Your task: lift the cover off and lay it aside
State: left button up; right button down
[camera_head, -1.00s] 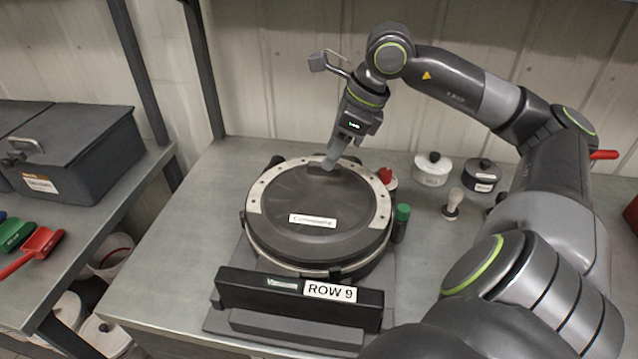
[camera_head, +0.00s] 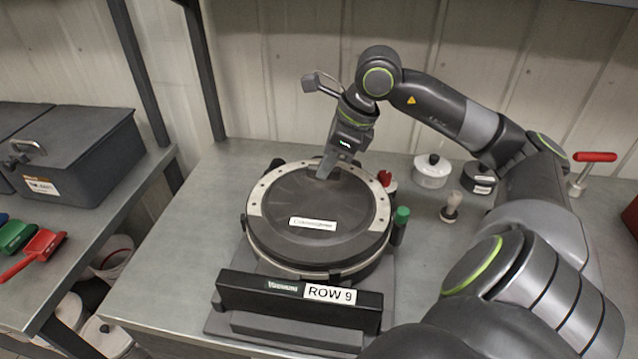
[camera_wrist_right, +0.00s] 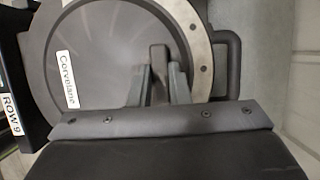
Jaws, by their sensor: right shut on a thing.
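The cover (camera_head: 318,210) is a round dark disc with a white label, and it sits flat on the seed meter (camera_head: 298,312), whose front plate reads ROW 9. A pale ring segment with bolts shows around its edge. My right gripper (camera_head: 324,174) reaches down to the cover's far part. In the right wrist view its fingers (camera_wrist_right: 160,80) are shut on a small upright knob (camera_wrist_right: 158,60) on the cover. The cover also shows in that view (camera_wrist_right: 95,50), with its label at left. I see no gap under the cover. My left gripper is not in view.
A red-capped item (camera_head: 386,180) and a green-capped bottle (camera_head: 401,222) stand close to the meter's right side. A white pot (camera_head: 432,174), a dark pot (camera_head: 480,178) and a brush (camera_head: 451,206) stand further right. The bench (camera_head: 190,235) is clear left of the meter.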

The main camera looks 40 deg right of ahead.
jog(key=shift+r, duration=0.1)
notch_tip(320, 180, up, 8)
jog(key=shift+r+b, duration=0.1)
jog(key=shift+b, duration=0.25)
jog(key=shift+r, duration=0.85)
